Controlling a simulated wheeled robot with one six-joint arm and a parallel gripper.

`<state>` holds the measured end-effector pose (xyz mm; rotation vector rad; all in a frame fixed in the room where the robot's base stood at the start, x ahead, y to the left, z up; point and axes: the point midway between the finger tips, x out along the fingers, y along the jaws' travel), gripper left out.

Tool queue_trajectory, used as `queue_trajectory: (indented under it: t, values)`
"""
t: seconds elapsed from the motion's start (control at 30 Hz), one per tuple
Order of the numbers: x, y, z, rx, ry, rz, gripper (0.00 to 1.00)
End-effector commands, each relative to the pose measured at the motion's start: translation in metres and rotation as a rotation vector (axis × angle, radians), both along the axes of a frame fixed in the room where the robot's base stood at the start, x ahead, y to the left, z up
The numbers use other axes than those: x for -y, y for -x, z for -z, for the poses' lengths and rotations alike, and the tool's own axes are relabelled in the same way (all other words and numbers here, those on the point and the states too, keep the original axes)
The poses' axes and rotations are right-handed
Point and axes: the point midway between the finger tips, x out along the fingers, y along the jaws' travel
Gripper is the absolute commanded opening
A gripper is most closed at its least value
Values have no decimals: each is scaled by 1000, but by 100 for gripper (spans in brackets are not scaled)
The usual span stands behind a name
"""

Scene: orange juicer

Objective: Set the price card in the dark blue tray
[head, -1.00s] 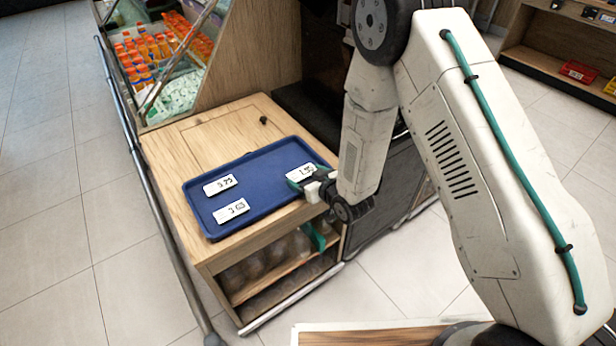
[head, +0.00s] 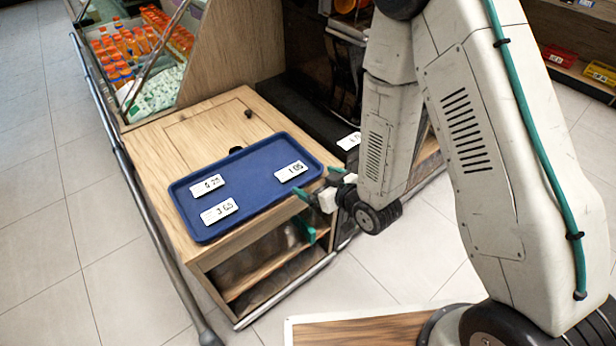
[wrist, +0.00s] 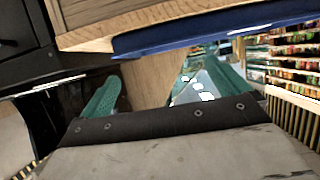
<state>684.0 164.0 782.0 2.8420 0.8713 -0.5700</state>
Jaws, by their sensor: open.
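The dark blue tray (head: 240,208) lies on the wooden counter. Three white price cards lie flat in it: one at the back left (head: 208,186), one at the front left (head: 219,211) and one at the right (head: 291,171). My gripper (head: 304,212) is open and empty beside the tray's front right edge, apart from the right card. In the wrist view its green fingers (wrist: 165,88) are spread with nothing between them, and the tray's edge (wrist: 190,40) passes above them. Another white card (head: 349,141) shows on the dark surface behind my arm, partly hidden.
The wooden counter (head: 190,135) has bare room behind the tray and a small dark knob (head: 248,114). Open shelves lie below its front edge. A metal rail (head: 150,235) runs along the left. A glass case with orange bottles (head: 130,45) stands at the back left.

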Motion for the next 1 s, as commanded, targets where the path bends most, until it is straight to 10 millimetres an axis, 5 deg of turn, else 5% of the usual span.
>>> queue_trajectory:
  t: [0.47, 0.73, 1.0]
  values:
    - [13, -7, -20, -25, 43, 26, 100]
    - [67, -27, -91, -196, 207, 164, 100]
    - [131, 11, -173, -429, 310, 330, 100]
